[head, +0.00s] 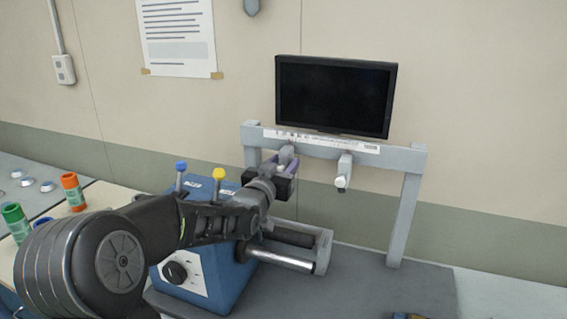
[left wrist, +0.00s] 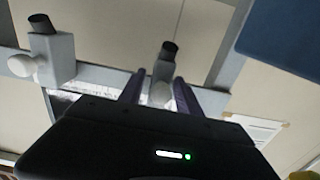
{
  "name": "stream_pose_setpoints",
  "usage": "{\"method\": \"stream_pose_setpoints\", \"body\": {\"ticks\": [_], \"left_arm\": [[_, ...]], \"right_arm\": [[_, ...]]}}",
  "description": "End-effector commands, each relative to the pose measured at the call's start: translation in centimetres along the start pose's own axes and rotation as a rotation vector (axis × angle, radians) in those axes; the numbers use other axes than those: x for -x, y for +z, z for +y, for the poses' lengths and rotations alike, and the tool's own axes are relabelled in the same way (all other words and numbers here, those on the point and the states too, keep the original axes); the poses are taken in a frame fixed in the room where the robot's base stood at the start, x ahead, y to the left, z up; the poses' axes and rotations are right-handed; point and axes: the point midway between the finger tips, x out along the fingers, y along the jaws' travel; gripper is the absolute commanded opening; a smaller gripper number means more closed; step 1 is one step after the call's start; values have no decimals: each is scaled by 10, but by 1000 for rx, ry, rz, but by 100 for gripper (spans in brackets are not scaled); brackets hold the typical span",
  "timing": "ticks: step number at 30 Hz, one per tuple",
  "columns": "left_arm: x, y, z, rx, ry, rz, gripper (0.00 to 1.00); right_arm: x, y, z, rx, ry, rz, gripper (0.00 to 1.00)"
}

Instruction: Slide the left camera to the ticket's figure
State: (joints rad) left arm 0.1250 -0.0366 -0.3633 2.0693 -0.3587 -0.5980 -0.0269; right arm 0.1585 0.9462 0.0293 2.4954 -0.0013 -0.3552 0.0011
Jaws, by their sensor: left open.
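The left camera (head: 289,150), a small grey unit, is on the grey crossbar (head: 405,156) and is partly hidden by my left gripper (head: 275,170). In the left wrist view, the left camera (left wrist: 164,66) shows its dark end and pale knob. The purple fingers of my left gripper (left wrist: 159,92) are apart, one on each side of the knob. I cannot tell whether they touch it. The right camera (head: 343,171) is farther right on the crossbar and also shows in the left wrist view (left wrist: 48,55). My right gripper is not in view.
A white printed scale strip (head: 320,139) runs along the crossbar, its marks too small to read. A dark monitor (head: 335,96) is above it. A blue machine box (head: 205,265) and rollers (head: 285,257) are below. A printed sheet (head: 178,38) hangs on the wall, unreadable here.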

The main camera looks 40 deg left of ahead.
Motion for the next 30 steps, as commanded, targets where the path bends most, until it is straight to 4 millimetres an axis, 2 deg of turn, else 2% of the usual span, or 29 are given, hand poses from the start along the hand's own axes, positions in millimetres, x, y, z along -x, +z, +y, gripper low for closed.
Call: {"method": "stream_pose_setpoints", "body": {"ticks": [4,19,30], "left_arm": [[0,0,0,0,0,0,40],[0,0,0,0,0,0,0],[0,0,0,-1,0,0,0]], "right_arm": [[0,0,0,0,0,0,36],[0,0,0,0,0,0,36],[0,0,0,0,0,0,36]]}}
